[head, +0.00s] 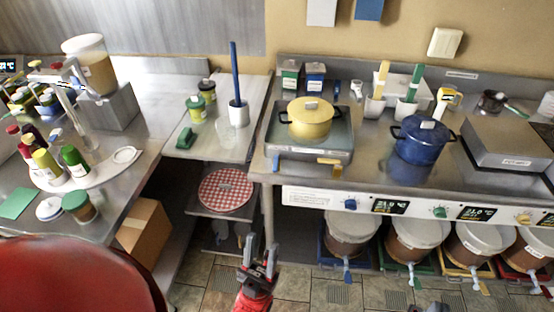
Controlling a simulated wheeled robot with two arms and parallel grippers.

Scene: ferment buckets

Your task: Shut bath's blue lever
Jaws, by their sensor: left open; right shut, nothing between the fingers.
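The bath (275,135) is a steel water basin on the right counter with a yellow pot (310,120) in it. Its small blue lever (277,162) is at the front left corner and appears to point down toward the counter's front edge. A yellow lever (328,161) at the front right lies sideways. My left gripper (261,250), on a red wrist, is open and empty in front of and below the counter, apart from the blue lever. My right gripper (428,307) barely shows at the bottom edge; it is shut and empty.
A control panel (310,197) with knobs runs along the counter front. Lidded buckets (350,230) with coloured taps stand below it. A blue pot (422,140) stands right of the bath. A red round seat (75,275) fills the lower left. The floor around my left gripper is clear.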

